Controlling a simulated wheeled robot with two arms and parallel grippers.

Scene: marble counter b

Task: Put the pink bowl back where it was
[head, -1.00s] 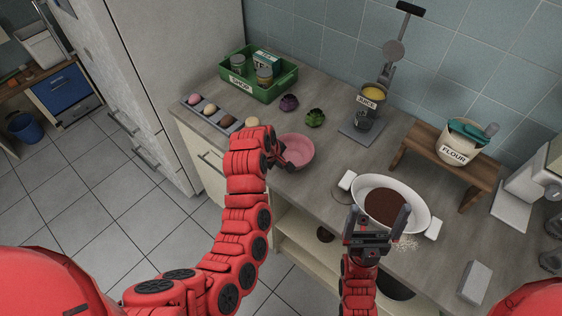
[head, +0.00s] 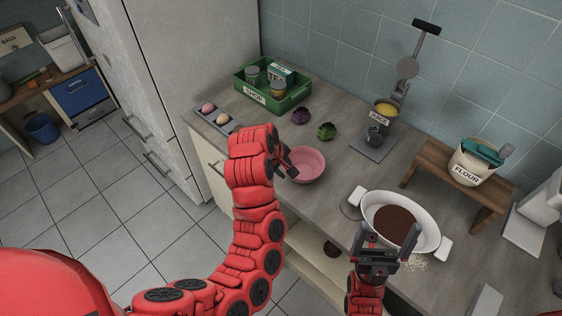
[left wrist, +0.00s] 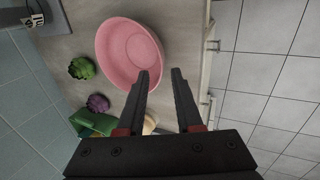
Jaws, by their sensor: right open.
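The pink bowl (head: 309,166) stands upright and looks empty on the counter near its front edge. It also shows in the left wrist view (left wrist: 128,50), just beyond the fingertips. My left gripper (left wrist: 161,72) is open, its two fingers apart, with the bowl's rim close to the tips; I cannot tell whether they touch it. In the head view my left gripper (head: 288,164) is at the bowl's left side, partly hidden by its own arm. My right gripper (head: 388,246) is open and empty in front of the white dish (head: 434,234) of brown contents.
A juice station (head: 374,147) and a wooden stand (head: 430,163) with a FLOUR container (head: 473,166) are to the right.

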